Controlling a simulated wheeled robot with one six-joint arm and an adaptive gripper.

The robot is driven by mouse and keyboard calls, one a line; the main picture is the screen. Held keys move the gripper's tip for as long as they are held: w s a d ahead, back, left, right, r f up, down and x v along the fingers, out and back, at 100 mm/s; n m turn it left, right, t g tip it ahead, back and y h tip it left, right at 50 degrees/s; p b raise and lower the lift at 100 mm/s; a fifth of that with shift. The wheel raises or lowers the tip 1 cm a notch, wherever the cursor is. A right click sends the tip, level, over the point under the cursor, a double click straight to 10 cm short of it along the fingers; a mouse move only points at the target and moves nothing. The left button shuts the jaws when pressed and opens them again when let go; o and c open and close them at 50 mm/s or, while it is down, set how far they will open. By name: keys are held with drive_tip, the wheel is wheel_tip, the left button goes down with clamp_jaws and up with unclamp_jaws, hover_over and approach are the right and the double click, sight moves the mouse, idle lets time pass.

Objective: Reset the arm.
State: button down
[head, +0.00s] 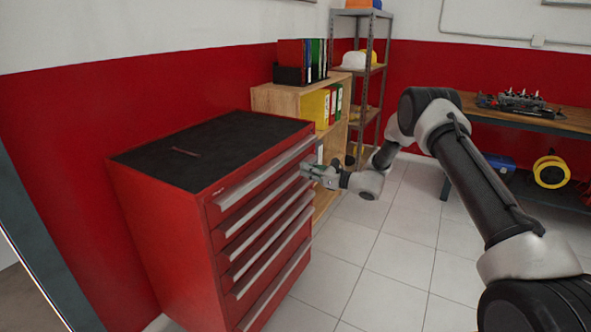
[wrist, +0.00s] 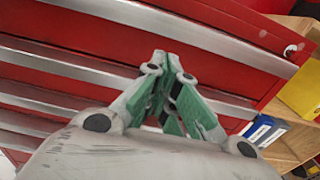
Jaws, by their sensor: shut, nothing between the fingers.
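My gripper (head: 308,172) is at the end of my outstretched arm, close to the front of the red tool cabinet (head: 165,235) near its top right corner. In the wrist view its green-padded fingers (wrist: 167,62) are together at the tips, with nothing between them. Red drawer fronts with silver handle strips (wrist: 190,33) lie just beyond the fingertips. I cannot tell whether the fingertips touch the cabinet. The drawers look closed.
A thin reddish object (head: 186,152) lies on the cabinet's black top. A wooden shelf (head: 283,98) with binders and a metal rack (head: 371,95) stand behind. A workbench (head: 570,120) with a mechanical assembly is at right. The tiled floor (head: 385,260) between is open.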

drive_tip(key=v, duration=0.7)
drive_tip(key=s+f+n+g+h, duration=0.1)
drive_tip(key=s+f+n+g, duration=0.35)
drive_tip(key=s+f, duration=0.35)
drive_tip(key=s+d+r+n+g+h, duration=0.1)
drive_tip(key=s+d+r+n+g, duration=0.15)
drive_tip(key=s, duration=0.35)
drive_tip(key=s+d+r+n+g+h, duration=0.1)
drive_tip(key=s+d+n+g+h, duration=0.15)
drive_tip(key=s, duration=0.45)
drive_tip(key=s+d+r+n+t+h, duration=0.1)
drive_tip(key=s+d+r+n+h, duration=0.2)
drive_tip(key=s+d+r, duration=0.4)
drive_tip(key=s+d+r+n+t+h, duration=0.2)
drive_tip(key=s+d+r+n+h, duration=0.2)
drive_tip(key=s+r, duration=0.8)
drive_tip(key=s+d+r+n+t+h, duration=0.2)
drive_tip(key=s+d+r+n+h, duration=0.2)
drive_tip(key=s+d+r+n, duration=0.3)
drive_tip(key=s+d+r, duration=0.2)
drive_tip(key=d+r, duration=0.1)
drive_tip(key=shift+s+r, duration=0.2)
drive_tip(key=shift+r, duration=0.1)
drive_tip(key=shift+n, duration=0.25)
